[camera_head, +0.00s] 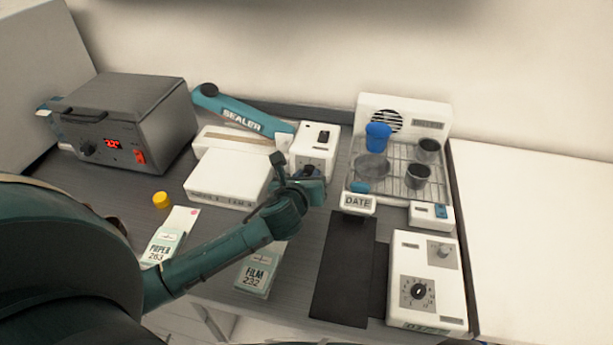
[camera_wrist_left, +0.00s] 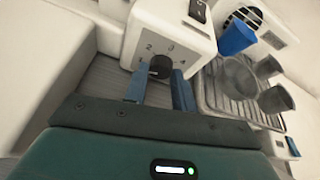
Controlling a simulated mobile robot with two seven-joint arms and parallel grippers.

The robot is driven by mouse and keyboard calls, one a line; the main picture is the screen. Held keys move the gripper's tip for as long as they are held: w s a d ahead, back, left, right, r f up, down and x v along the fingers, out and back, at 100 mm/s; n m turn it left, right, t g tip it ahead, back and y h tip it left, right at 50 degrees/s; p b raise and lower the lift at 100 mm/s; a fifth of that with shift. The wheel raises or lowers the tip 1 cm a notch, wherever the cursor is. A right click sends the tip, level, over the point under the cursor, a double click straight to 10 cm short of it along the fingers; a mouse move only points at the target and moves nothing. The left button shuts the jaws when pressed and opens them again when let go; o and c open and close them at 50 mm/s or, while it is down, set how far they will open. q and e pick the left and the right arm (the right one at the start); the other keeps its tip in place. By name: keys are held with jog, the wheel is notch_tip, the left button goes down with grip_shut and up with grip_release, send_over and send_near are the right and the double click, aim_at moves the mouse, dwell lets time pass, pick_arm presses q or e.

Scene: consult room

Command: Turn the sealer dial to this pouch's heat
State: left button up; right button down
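The sealer (camera_head: 243,115) has a teal arm and a white body, with a white control box at its right end. Its black dial (camera_wrist_left: 160,66) sits among printed numbers on the box front in the left wrist view; the pointer setting is too small to read. My left gripper (camera_head: 306,174) is at the box front and hides most of the dial in the head view. In the left wrist view, its two blue fingers (camera_wrist_left: 161,76) are apart, one each side of the dial; contact is unclear. Two packs, PAPER 263 (camera_head: 165,243) and FILM 232 (camera_head: 257,272), lie on the bench. My right gripper is out of view.
A grey heater box (camera_head: 125,118) with a red display stands left, near a yellow cap (camera_head: 161,200). A wire rack (camera_head: 399,177) with cups stands right of the sealer. A DATE stamp (camera_head: 358,204), a black mat (camera_head: 343,275) and another white dial unit (camera_head: 428,283) are in front.

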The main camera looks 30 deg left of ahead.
pick_arm(q)
jog(key=c, duration=0.4)
jog(key=shift+c, duration=0.2)
jog(key=m+y, duration=0.2)
jog(key=m, duration=0.1)
jog(key=shift+d, duration=0.15)
jog(key=m+y, duration=0.1)
jog(key=m, duration=0.1)
jog(key=m+y, duration=0.2)
jog(key=shift+d+f, duration=0.1)
jog(key=shift+f, duration=0.1)
jog(key=shift+m, duration=0.3)
dwell(0.5)
jog(key=o, duration=1)
